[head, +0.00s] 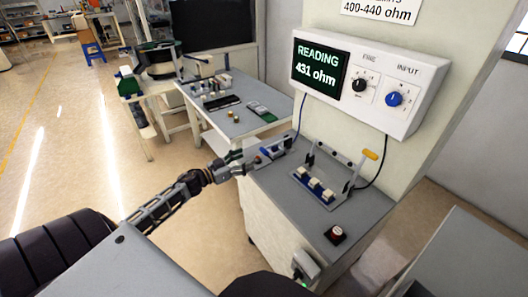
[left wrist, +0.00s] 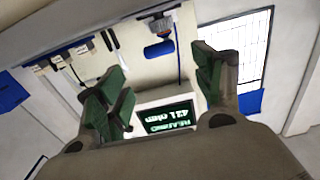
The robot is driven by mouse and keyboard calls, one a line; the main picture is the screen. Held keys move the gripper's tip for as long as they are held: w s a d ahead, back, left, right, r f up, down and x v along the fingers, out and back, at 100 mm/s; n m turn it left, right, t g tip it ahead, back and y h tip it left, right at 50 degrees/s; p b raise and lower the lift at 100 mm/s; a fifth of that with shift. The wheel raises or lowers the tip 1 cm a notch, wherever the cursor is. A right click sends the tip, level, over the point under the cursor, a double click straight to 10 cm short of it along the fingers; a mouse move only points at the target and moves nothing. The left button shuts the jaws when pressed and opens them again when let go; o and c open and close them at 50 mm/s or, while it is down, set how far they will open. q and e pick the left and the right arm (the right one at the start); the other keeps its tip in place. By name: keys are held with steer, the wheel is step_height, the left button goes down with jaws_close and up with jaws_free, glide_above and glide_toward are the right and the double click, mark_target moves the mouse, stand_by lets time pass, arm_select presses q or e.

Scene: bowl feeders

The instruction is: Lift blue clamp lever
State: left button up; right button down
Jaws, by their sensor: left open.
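The blue clamp lever (head: 275,147) sits on a small fixture at the back left corner of the grey workbench. In the left wrist view, a blue cylindrical handle (left wrist: 159,49) with a metal end shows beyond the fingers, roughly between them. My left gripper (head: 248,157) has come in from the left, close beside the lever at the bench edge. In the left wrist view its green-padded fingers (left wrist: 163,78) are spread apart with nothing between them. Contact with the lever cannot be told. My right gripper is not in view.
A fixture with white blocks (head: 315,185) and a yellow-handled lever (head: 369,155) stands right of the clamp. A red button (head: 335,234) is near the front. The meter box (head: 365,85) reads 431 ohm. A side table (head: 240,121) with parts stands behind.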

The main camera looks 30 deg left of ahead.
mark_target(262, 151)
arm_select(q)
steer(key=shift+b+x, duration=0.3)
steer(key=shift+x, duration=4.8)
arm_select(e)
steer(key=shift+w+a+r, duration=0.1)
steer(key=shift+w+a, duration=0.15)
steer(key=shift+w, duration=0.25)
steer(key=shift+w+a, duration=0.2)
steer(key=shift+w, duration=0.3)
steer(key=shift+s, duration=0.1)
